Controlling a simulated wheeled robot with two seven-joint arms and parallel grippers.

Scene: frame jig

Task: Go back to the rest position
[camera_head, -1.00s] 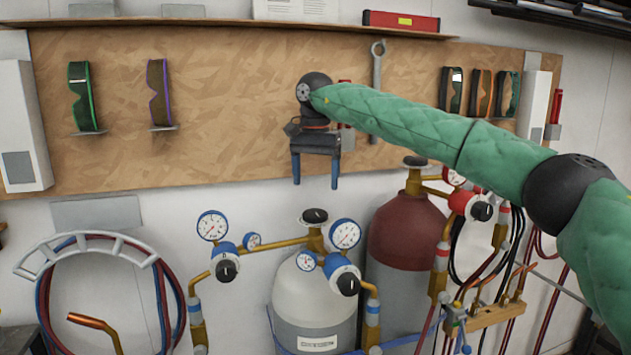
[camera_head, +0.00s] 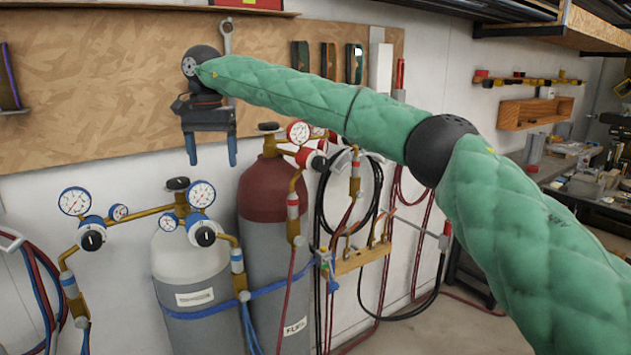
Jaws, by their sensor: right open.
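My right gripper (camera_head: 210,149) hangs in front of the wooden wall board, with its two blue-tipped fingers pointing down. It is open, and nothing shows between the fingers. My right arm, in a green quilted cover, reaches in from the lower right. My left gripper is not in view.
A grey cylinder (camera_head: 190,268) and a red-topped cylinder (camera_head: 268,205) with gauges stand below the gripper, strapped in blue. A cluttered bench (camera_head: 590,190) is at right. Floor shows at lower right.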

